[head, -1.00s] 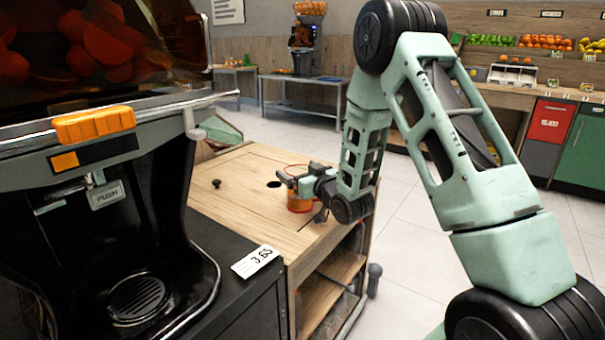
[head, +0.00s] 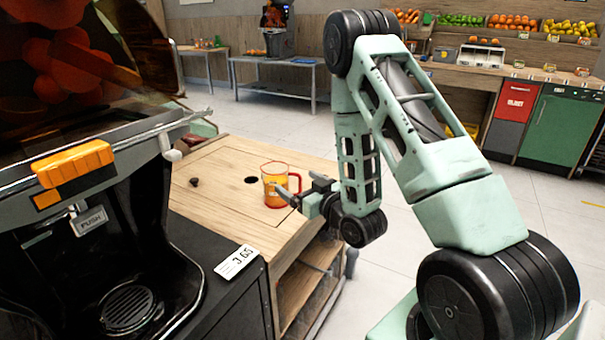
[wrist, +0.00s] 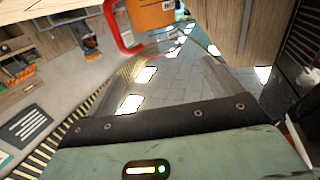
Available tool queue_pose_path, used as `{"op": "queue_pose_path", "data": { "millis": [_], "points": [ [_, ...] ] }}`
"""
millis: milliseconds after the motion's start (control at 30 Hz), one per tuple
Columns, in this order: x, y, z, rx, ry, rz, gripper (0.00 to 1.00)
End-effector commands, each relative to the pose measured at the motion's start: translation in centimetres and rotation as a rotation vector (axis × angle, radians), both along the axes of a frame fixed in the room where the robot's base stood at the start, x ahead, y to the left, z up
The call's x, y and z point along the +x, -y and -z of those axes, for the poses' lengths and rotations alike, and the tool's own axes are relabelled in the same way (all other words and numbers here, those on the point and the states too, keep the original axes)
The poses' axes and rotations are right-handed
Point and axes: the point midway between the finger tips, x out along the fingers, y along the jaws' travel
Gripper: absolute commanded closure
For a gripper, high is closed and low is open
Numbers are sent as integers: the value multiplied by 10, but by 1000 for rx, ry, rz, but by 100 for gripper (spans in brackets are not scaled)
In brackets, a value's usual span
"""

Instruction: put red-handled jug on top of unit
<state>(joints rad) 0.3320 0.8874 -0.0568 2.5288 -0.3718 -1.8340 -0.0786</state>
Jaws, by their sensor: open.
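The red-handled jug (head: 272,190), clear with orange contents and a red rim, stands upright on the wooden top of the unit (head: 222,205), near its right edge. Its handle points right, toward my gripper. My gripper (head: 303,188) is open and empty, just right of the jug; one fingertip overlaps the jug's lower right side in the head view. I cannot tell whether it touches. In the wrist view the jug's red handle (wrist: 118,38) and orange body (wrist: 150,14) show at the top edge.
The dark juicer (head: 125,230) with an orange lever stands at the left, beside the unit. The unit's top has a round hole (head: 251,180) and a small dark knob (head: 194,182). A price card (head: 236,262) lies on the dark counter.

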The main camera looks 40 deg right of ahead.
Motion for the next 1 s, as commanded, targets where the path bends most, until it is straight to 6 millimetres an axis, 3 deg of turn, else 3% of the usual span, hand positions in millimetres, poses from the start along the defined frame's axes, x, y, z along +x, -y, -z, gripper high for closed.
{"op": "queue_pose_path", "data": {
  "millis": [333, 467, 567, 767, 867, 1000],
  "points": [
    [-8, 0, -1, 1, 0, 2, 10],
    [-1, -11, -1, -2, -33, -18, 10],
    [10, -37, -2, -5, -117, -64, 10],
    [19, -119, -5, -36, -401, -194, 10],
    [5, -160, -9, -61, -553, -256, 10],
    [-33, -214, -18, -111, -767, -343, 10]
  ]
}}
